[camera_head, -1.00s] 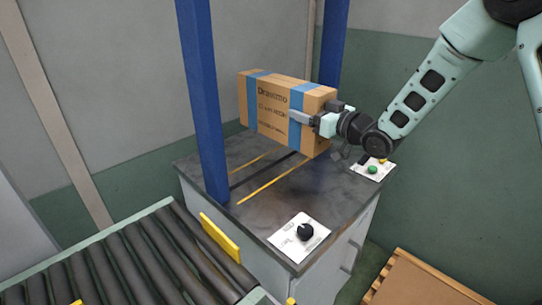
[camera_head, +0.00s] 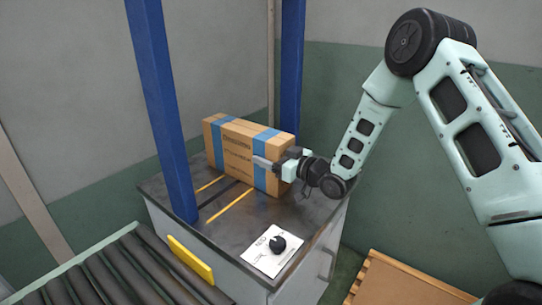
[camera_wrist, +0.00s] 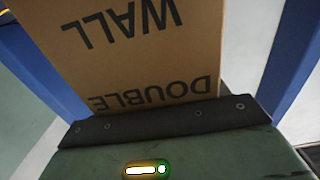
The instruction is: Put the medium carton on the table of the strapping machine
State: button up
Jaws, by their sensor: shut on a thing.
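The medium carton (camera_head: 235,148) is brown with two blue bands and dark print. It stands upright at the strapping machine's table (camera_head: 240,225), between and behind the blue posts; its lower edge looks at or just above the dark top, and I cannot tell whether it touches. My gripper (camera_head: 273,165) is shut on the carton's right end, with a finger along its front face. In the wrist view the carton (camera_wrist: 140,55) fills the middle, with "DOUBLE WALL" print upside down, close against the dark gripper edge.
Two blue posts (camera_head: 160,110) rise from the table. A panel with a black knob (camera_head: 278,245) sits at its front corner. A wooden pallet (camera_head: 405,285) is at the lower right.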

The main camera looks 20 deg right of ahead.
jog(key=o, duration=1.4)
jog(key=b+v, duration=0.1)
jog(key=v, duration=1.1)
